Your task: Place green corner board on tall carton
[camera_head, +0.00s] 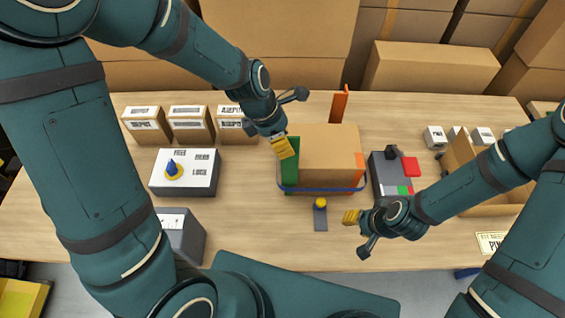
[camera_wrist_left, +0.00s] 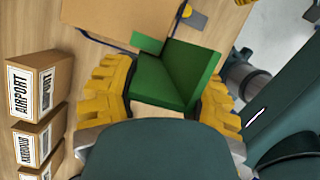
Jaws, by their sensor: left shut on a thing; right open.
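The green corner board (camera_head: 290,172) stands upright at the left side of the brown tall carton (camera_head: 330,145). My left gripper (camera_head: 283,147) is shut on the board near its top. In the left wrist view, the green corner board (camera_wrist_left: 175,75) sits between the yellow fingers, and part of the carton (camera_wrist_left: 125,15) shows beyond it. Whether the board touches the carton cannot be told. A blue strap (camera_head: 325,189) runs low around the carton's front. My right gripper (camera_head: 352,217) is open and empty, in front of the carton to the right.
An orange board (camera_head: 339,105) stands behind the carton, and an orange piece (camera_head: 360,160) is at its right edge. A grey device with a red part (camera_head: 411,167) is to the right. A selector box (camera_head: 186,172) and small labelled cartons (camera_head: 190,122) are on the left. A yellow-knobbed piece (camera_head: 320,215) lies in front.

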